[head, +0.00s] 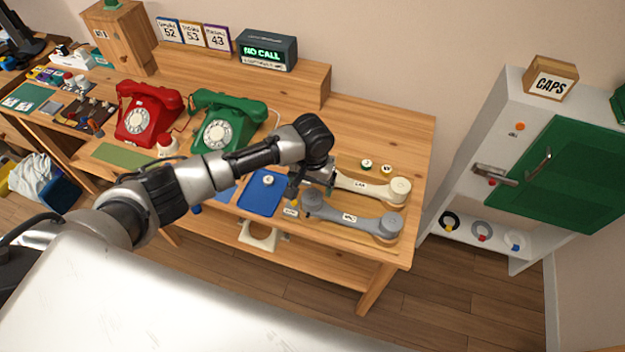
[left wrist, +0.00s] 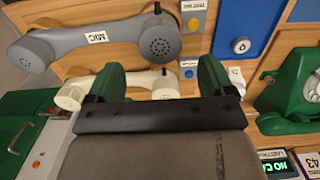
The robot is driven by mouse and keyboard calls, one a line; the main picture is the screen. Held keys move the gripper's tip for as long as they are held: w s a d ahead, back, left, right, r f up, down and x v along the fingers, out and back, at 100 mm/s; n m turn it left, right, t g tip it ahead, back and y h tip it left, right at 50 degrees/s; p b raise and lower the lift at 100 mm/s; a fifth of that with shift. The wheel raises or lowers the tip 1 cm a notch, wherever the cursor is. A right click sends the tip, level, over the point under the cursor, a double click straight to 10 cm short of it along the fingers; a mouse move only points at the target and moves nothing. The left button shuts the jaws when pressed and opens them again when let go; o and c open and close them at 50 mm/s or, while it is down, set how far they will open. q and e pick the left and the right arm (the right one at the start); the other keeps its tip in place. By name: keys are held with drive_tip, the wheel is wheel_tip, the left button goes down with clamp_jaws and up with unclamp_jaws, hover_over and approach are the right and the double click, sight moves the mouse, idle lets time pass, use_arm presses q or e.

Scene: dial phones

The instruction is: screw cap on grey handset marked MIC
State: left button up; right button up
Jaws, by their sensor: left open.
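The grey handset (head: 350,218) marked MIC lies on the wooden desk at its right front. In the left wrist view the grey handset (left wrist: 80,43) shows a perforated round face at its right end; I cannot tell whether a cap is on it. My left gripper (head: 308,184) is above the desk beside the handsets' left ends. In the left wrist view its two green fingers (left wrist: 160,78) are apart, with a cream handset (left wrist: 130,84) showing beyond them and nothing visibly gripped. A small round pale piece (head: 269,181) sits on the blue tray (head: 255,203). My right gripper is out of view.
A green phone (head: 222,128) and a red phone (head: 148,115) stand to the left. A cabinet with a green door (head: 570,175) and a CAPS box (head: 550,80) stands at right.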

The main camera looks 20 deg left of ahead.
sight(312, 196)
use_arm(q)
drive_tip(key=shift+f+b, duration=1.55)
drive_tip(key=shift+f, duration=1.2)
drive_tip(key=shift+r+p, duration=0.1)
drive_tip(key=shift+p, duration=0.2)
drive_tip(key=n+p, duration=0.2)
drive_tip(key=p, duration=0.1)
drive_tip(key=n+p, duration=0.2)
drive_tip(key=shift+r, duration=0.25)
drive_tip(key=shift+f+n+p, duration=0.15)
drive_tip(key=shift+n+p, duration=0.25)
drive_tip(key=shift+p, duration=0.1)
drive_tip(key=shift+f, duration=0.25)
